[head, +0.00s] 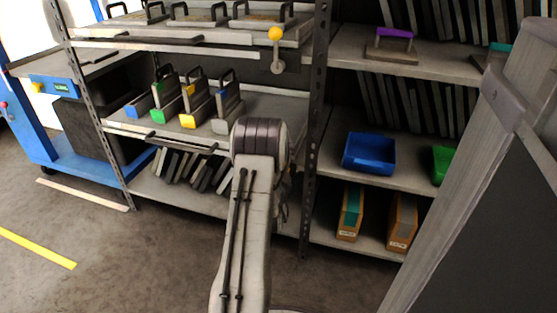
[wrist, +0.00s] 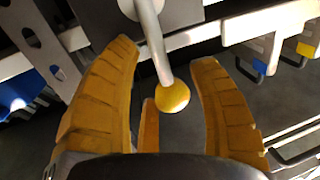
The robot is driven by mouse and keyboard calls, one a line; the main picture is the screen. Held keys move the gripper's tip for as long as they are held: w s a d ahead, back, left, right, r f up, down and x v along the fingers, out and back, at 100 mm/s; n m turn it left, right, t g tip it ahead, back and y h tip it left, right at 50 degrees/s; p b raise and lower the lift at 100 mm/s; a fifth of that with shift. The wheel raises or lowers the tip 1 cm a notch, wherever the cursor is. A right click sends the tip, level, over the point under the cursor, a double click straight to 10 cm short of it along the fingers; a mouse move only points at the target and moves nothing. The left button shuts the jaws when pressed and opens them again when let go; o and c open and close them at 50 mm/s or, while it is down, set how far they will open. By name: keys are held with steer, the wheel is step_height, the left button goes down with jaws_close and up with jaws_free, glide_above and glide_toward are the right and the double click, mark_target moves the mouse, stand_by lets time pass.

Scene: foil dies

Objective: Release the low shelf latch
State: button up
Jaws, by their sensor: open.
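In the wrist view a grey latch lever (wrist: 150,38) ends in a yellow ball knob (wrist: 173,97). My gripper (wrist: 166,54) is open, with its yellow fingers on either side of the lever and knob. Gaps show between the fingers and the knob, and I see no contact. In the head view my arm hides my gripper and this lever. Another lever (head: 279,55) with a yellow ball knob (head: 275,33) stands upright at the upper shelf's right end.
Dies with handles (head: 188,106) stand on the middle shelf left of my arm. A perforated post (head: 313,130) rises just right of it. A blue bin (head: 368,153) sits on the right rack. A grey panel (head: 480,190) blocks the right side. Floor at left is clear.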

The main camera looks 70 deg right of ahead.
jaws_close()
stand_by(0.4)
